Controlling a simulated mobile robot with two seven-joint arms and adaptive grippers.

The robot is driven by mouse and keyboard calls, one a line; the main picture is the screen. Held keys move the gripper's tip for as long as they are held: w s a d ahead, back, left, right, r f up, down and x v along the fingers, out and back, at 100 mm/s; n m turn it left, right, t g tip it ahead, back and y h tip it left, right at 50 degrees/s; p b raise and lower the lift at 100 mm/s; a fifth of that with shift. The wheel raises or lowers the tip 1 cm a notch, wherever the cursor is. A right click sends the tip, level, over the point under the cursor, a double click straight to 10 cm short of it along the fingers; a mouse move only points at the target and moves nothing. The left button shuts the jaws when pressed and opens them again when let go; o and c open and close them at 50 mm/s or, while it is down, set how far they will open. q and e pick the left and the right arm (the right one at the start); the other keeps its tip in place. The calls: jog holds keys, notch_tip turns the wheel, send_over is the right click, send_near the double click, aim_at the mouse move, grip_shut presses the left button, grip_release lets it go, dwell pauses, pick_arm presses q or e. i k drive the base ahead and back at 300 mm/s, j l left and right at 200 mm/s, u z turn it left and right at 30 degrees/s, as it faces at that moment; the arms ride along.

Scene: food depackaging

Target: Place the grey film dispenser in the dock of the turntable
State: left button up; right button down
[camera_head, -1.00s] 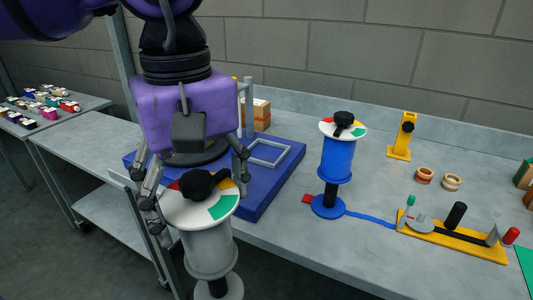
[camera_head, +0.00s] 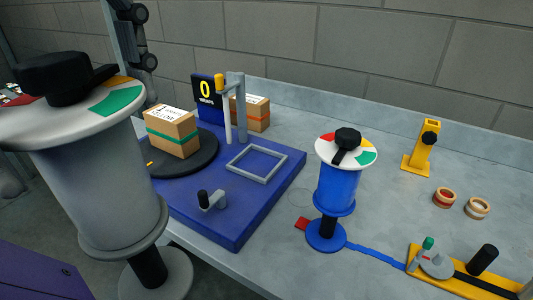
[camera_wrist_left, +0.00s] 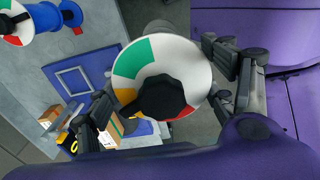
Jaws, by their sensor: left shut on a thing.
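The grey film dispenser (camera_head: 100,195) stands large and close at the left of the head view, upright, with a white disc and black knob on top. My left gripper (camera_wrist_left: 160,95) is shut on it, its fingers on either side of the disc in the left wrist view; one finger shows behind it in the head view. The turntable's blue base (camera_head: 230,225) lies beyond to the right, with a black round plate (camera_head: 208,150) carrying a box. An empty square grey frame (camera_head: 257,163), apparently the dock, is on the base. My right gripper is not in view.
A box (camera_head: 172,130) sits on the round plate near a grey post (camera_head: 240,110) and a "0 wraps" sign (camera_head: 207,98). A crank (camera_head: 212,200) is on the base's front. A blue dispenser (camera_head: 337,185) stands right of it. Tape rolls (camera_head: 477,208) lie further right.

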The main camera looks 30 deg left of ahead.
aim_at(258, 164)
jog(key=i, duration=0.95)
